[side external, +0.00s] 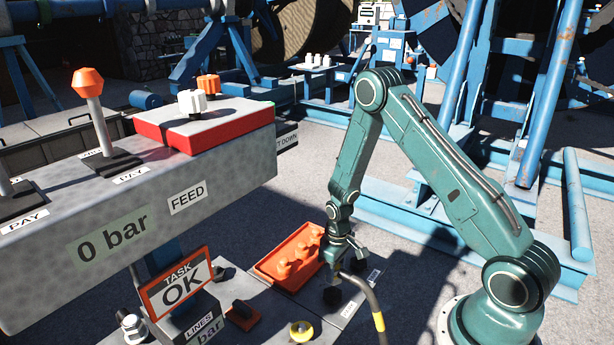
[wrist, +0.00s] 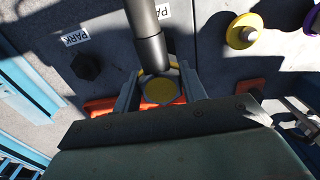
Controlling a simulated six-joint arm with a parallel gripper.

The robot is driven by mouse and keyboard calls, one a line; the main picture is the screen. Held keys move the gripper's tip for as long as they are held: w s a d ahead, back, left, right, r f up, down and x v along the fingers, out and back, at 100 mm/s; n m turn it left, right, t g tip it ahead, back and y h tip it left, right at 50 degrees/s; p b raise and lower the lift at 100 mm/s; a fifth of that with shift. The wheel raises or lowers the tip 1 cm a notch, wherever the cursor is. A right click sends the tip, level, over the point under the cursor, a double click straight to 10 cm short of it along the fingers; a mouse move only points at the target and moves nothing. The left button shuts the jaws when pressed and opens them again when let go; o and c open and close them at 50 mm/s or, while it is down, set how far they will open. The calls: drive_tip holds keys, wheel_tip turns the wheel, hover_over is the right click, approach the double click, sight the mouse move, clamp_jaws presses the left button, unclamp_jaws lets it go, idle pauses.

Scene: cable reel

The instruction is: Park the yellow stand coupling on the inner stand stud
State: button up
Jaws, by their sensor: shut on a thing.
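My gripper (side external: 337,262) points down over the stand plate. In the wrist view its fingers (wrist: 160,92) are shut around the yellow-faced coupling (wrist: 160,91). A dark hose end (wrist: 151,50) leads off the coupling, and the hose (side external: 362,289) with a yellow band hangs to the right in the side view. A dark hexagonal stud (wrist: 88,66) beside a PARK label stands bare to the left in the wrist view. A second PARK label (wrist: 162,12) lies beyond the held coupling. Any stud beneath the coupling is hidden, so I cannot tell whether they touch.
An orange tray (side external: 262,268) with several orange pegs lies beside my gripper. The grey control console (side external: 140,215) and TASK OK sign (side external: 180,284) stand left.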

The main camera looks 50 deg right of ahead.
sight(334, 290)
drive_tip(key=shift+f, duration=2.4)
drive_tip(key=shift+f, duration=0.5)
drive_tip(key=o, duration=1.2)
drive_tip(key=shift+r, duration=6.9)
